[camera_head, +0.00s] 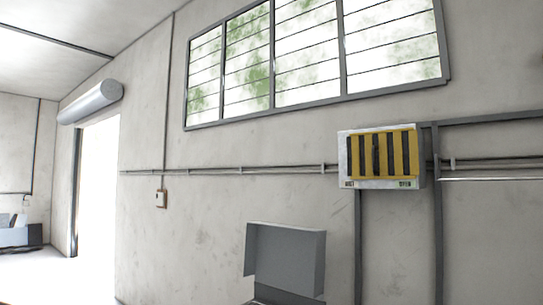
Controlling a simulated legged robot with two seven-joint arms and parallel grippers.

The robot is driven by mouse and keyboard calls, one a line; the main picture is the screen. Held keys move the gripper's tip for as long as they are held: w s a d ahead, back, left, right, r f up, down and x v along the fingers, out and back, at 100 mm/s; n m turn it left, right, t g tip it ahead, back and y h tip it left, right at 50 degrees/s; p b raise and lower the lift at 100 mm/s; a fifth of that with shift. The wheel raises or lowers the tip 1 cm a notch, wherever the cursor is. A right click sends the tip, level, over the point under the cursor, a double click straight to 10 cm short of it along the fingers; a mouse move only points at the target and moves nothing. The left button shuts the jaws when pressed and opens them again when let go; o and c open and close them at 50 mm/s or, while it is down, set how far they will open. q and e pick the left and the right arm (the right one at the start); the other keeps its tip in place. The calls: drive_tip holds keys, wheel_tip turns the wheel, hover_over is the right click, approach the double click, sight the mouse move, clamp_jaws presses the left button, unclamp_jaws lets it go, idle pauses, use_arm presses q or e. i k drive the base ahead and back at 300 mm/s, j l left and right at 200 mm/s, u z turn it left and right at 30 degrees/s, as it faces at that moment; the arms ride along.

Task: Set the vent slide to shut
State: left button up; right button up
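The vent (344,160) is a pale box mounted on the wall at the right of the head view. A yellow slide (398,154) with upright bars covers most of its front. Dark upright slots show between the yellow bars, more widely toward the left. Small lettering sits along the bottom edge; the right label seems to read OPEN, and the left one is too small to read surely. Neither of my grippers is in view, and nothing touches the vent.
A grey open-lidded box (285,258) stands below and left of the vent. Wall conduits (280,170) run at vent height, and dark posts (438,245) stand below it. A window (310,55) is above. A bright doorway (97,185) is at the left.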

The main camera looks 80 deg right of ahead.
sight(370, 149)
drive_tip(key=z, duration=3.4)
drive_tip(key=i+j+z, duration=0.1)
drive_tip(key=i, duration=0.2)
drive_tip(key=i+j+z, duration=0.1)
drive_tip(key=i, duration=0.2)
